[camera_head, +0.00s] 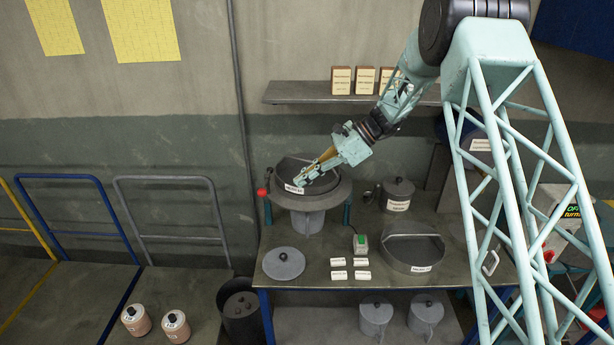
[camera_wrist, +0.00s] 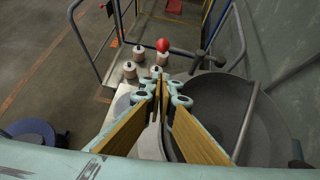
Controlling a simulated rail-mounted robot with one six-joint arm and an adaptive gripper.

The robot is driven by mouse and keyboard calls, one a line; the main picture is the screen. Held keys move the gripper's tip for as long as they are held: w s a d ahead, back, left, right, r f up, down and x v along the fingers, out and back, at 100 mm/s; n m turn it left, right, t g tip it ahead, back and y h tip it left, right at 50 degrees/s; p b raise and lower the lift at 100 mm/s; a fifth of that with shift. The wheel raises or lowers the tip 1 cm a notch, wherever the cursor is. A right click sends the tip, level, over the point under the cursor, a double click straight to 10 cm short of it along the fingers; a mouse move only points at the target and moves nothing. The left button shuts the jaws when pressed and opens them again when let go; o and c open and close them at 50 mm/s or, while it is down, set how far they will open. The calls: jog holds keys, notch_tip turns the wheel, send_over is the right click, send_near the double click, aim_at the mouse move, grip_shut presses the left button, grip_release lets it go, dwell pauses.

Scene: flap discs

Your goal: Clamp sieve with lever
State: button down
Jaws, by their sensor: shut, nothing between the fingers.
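A round sieve (camera_head: 335,185) with a white label sits on a round grey machine (camera_head: 285,203) on the table. The lever's red knob (camera_head: 262,192) is at the machine's left edge; in the wrist view the red knob (camera_wrist: 162,45) shows beyond the fingertips, with a grey rod at its right. My gripper (camera_head: 300,181) is shut and empty, over the front left part of the sieve. In the wrist view my gripper (camera_wrist: 161,88) has its fingertips together, beside the sieve's round wall (camera_wrist: 190,90) and apart from the knob. The gripper hides part of the rim.
A second sieve (camera_head: 412,268), a round lid (camera_head: 284,264), a green-button box (camera_head: 360,243), several white labels and a lidded container (camera_head: 398,194) stand on the table (camera_head: 325,295). A wall shelf (camera_head: 300,94) with small boxes is behind my arm. Blue and grey rails are left.

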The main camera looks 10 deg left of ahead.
aim_at(266, 182)
jog(key=s+a+f+p, duration=0.1)
jog(key=s+a+f, duration=0.1)
jog(key=a, duration=0.6)
jog(key=shift+s+a+f, duration=0.2)
jog(key=shift+s+f, duration=0.1)
jog(key=shift+f, duration=0.35)
jog(key=shift+t, duration=0.3)
